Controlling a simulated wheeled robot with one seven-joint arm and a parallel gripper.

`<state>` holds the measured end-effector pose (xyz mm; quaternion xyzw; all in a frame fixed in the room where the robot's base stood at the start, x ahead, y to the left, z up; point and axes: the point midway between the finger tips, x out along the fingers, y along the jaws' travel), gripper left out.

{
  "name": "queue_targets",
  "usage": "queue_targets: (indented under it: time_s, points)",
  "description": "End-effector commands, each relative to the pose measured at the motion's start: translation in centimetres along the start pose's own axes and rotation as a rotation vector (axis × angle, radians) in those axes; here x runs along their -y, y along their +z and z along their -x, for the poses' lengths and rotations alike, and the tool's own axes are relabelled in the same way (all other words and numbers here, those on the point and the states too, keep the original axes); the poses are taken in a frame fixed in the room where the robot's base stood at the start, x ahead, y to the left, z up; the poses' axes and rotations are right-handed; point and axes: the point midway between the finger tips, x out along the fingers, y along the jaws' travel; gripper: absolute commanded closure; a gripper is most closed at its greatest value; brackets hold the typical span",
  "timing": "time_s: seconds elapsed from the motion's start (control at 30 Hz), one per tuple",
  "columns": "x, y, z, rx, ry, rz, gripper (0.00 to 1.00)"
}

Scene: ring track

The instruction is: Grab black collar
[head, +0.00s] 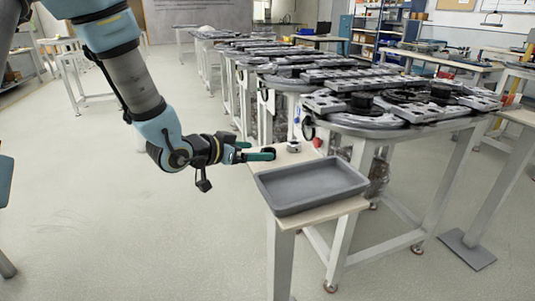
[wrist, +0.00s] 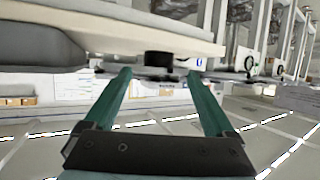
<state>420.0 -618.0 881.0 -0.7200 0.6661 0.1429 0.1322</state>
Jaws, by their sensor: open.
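The black collar (wrist: 159,65) sits on the pale side board (wrist: 110,28), which the wrist view shows upside down. In the head view, the dark top of the collar (head: 268,150) shows beside the green fingertips, partly hidden by them. My gripper (head: 258,154) reaches in low from the left at the board's edge. In the wrist view, the two green fingers of my gripper (wrist: 159,74) are spread apart. The collar lies in the gap between their tips, just ahead of them, with clear space on both sides. Nothing is held.
A grey tray (head: 312,184) stands on the board near its front end. A small pale part (head: 294,146) sits just past the collar. The ring track table (head: 400,115) runs alongside on the right. Open floor (head: 130,220) lies left of the board.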

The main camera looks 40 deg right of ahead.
Motion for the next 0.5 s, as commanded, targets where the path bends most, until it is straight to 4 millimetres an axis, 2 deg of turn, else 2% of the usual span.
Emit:
queue_targets:
  time_s: [0.1, 0.23, 0.5]
  points:
    - [-0.5, 0.1, -1.9, 0.002, 0.004, 0.001, 0.11]
    - [-0.3, 0.1, -3.5, 0.001, 0.002, 0.000, 0.11]
    - [-0.2, 0.2, -4.0, 0.001, -0.001, 0.000, 0.11]
